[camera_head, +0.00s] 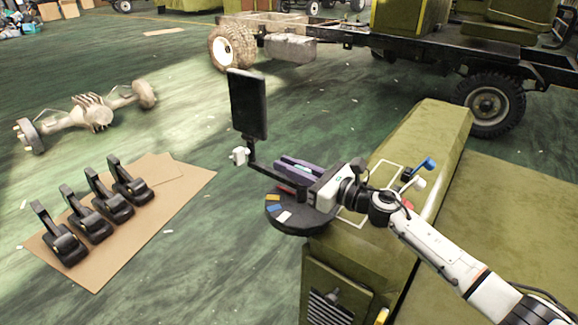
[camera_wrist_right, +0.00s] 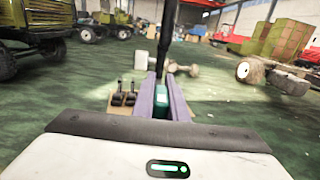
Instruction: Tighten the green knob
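The green knob (camera_wrist_right: 160,104) shows as a teal block between the purple fingers of my right gripper in the right wrist view. My right gripper (camera_head: 297,169) reaches in from the right in the head view, above the black disc. Its fingers lie close along both sides of the knob with no clear gap, so it looks shut on it. In the head view only a thin teal strip of the knob (camera_head: 293,169) shows between the fingers. A black screen (camera_head: 248,104) stands upright on a black bar (camera_head: 270,177) that runs below the gripper. My left gripper is not in view.
A dark round disc (camera_head: 292,217) with coloured patches is at the corner of the olive cabinet (camera_head: 446,133). Blue, white and red handles are right of the gripper. Several black pedals (camera_head: 86,215) lie on cardboard at the left. A vehicle chassis (camera_head: 350,41) stands behind. Floor between is open.

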